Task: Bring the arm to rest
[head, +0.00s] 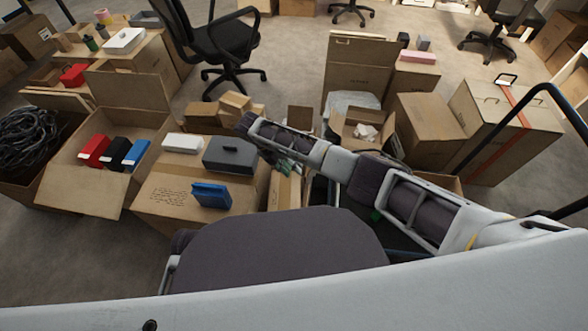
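My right arm comes in from the right and reaches across the middle of the head view, over the cartons. My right gripper (244,123) is the small dark end of that arm, just above a dark grey case (230,156). Its fingers are too small and dark to tell open from shut, and I make out nothing held in it. My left gripper is not in view.
A carton (165,205) bears the case, a blue box (211,195) and a white box (182,143). An open carton (80,190) with red, black and blue boxes stands left of it. Cartons crowd around my arm; office chairs (225,45) stand behind. Carpet (300,60) is clear at the back.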

